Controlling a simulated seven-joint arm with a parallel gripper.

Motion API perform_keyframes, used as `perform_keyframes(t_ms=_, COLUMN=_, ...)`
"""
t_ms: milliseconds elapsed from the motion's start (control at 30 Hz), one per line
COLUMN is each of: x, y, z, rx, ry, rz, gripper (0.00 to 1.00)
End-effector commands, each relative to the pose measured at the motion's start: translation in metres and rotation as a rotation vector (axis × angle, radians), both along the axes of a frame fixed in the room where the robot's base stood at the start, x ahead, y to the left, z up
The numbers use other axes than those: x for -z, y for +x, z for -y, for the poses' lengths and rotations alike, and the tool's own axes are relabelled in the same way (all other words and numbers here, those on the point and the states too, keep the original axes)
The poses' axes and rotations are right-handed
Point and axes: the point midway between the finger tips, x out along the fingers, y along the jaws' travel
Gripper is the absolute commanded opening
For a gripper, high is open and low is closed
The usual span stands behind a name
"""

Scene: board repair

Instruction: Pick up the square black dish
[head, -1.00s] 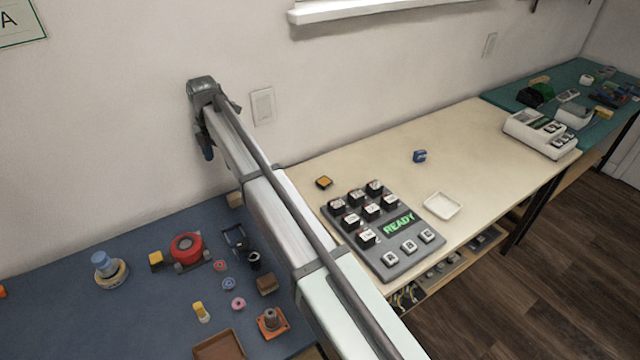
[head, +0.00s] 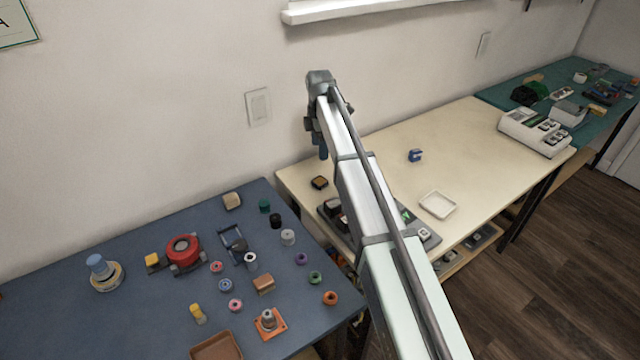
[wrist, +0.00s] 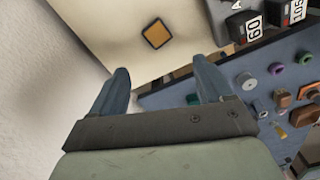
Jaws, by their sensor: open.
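The square black dish (head: 319,182) is small, with a dark rim and an orange-yellow inside. It lies on the cream table (head: 440,150) near its back left, by the wall. In the wrist view the dish (wrist: 156,34) shows ahead of the fingertips, roughly between their lines. My gripper (head: 322,154) is above the table close to the dish, fingers pointing down. In the wrist view my gripper (wrist: 160,66) is open, with nothing between its two blue-grey fingers. The dish is apart from the fingers and not hidden.
A grey keypad device (head: 424,236) stands in front of the dish, largely behind my arm. A white tray (head: 437,204) and a blue item (head: 415,155) lie to the right. The blue table (head: 130,310) at left holds several small parts. The wall is close behind.

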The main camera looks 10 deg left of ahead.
Motion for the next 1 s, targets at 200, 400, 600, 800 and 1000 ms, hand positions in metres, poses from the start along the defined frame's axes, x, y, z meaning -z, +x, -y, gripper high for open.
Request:
perform_keyframes(t_ms=200, x=0.001, y=-0.004, z=0.001, rx=0.297, ry=-0.001, rz=0.010, gripper=0.79)
perform_keyframes(t_ms=400, x=0.001, y=-0.003, z=0.001, rx=0.653, ry=-0.001, rz=0.020, gripper=0.79)
perform_keyframes(t_ms=600, x=0.001, y=-0.002, z=0.000, rx=0.934, ry=-0.002, rz=0.024, gripper=0.79)
perform_keyframes(t_ms=800, x=0.002, y=-0.002, z=0.000, rx=1.066, ry=-0.003, rz=0.024, gripper=0.79)
perform_keyframes(t_ms=1000, x=0.022, y=-0.003, z=0.001, rx=1.084, ry=-0.005, rz=0.023, gripper=0.79)
